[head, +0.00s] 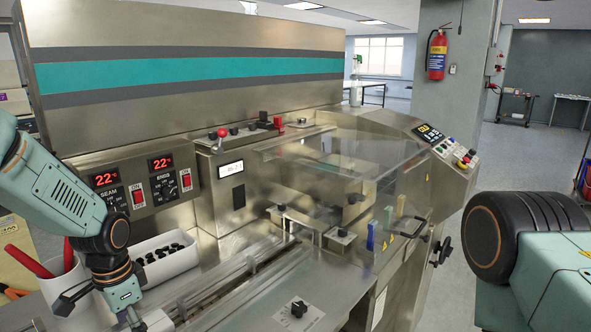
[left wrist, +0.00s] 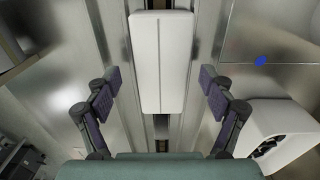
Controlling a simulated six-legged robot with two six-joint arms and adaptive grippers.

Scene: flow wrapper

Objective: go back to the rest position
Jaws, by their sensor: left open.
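My left gripper (head: 100,312) is low at the left of the head view, over the near end of the flow wrapper's infeed channel (head: 215,285). In the left wrist view its two dark fingers (left wrist: 160,98) are spread wide with nothing between the pads. A white block (left wrist: 160,60) with a line down its middle lies in the channel, ahead of the fingers and apart from them. My right arm shows only as a dark round joint and teal link at the right of the head view; its gripper is out of view.
The flow wrapper (head: 190,62) fills the middle. A white bin (head: 165,268) of black parts stands close by my left gripper, with red-handled tools (head: 30,262) at the left edge. A clear guard (head: 350,165) covers the channel's far part. Open floor lies at the right.

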